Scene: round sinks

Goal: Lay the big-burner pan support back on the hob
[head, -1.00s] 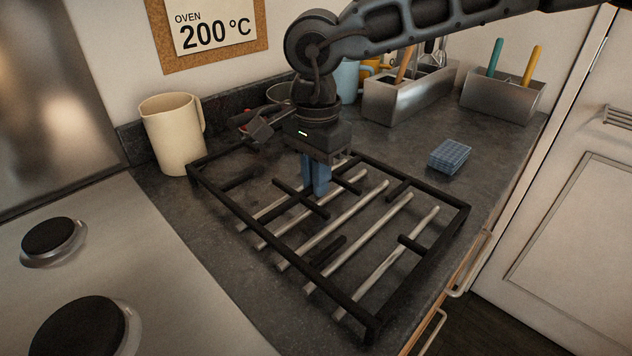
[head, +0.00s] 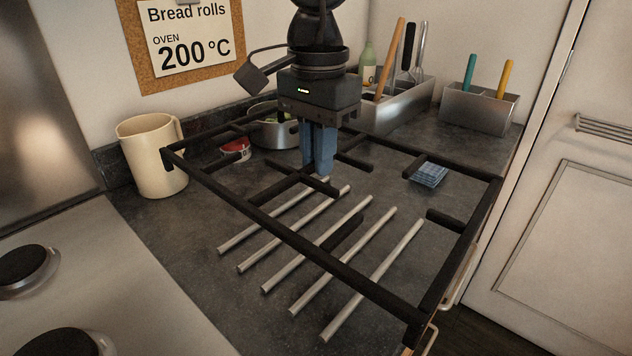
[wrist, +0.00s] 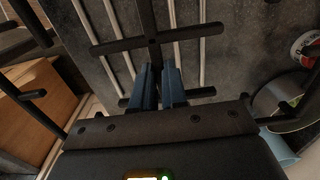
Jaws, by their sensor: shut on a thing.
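The pan support, a black rectangular frame with inward prongs (head: 284,228), is held in the air above the worktop. My gripper (head: 320,172) is shut on one of its inner bars near the far side. In the wrist view the blue fingers (wrist: 160,88) close on a black bar (wrist: 157,44) with a crossbar just beyond. The frame looks roughly level. The hob (head: 90,290) is at the lower left, with two dark burners in view, a nearer one (head: 68,342) cut by the edge and a farther one (head: 25,268).
Several metal rods (head: 345,240) lie on the worktop under the support. A cream mug (head: 150,160) stands close to its left corner.

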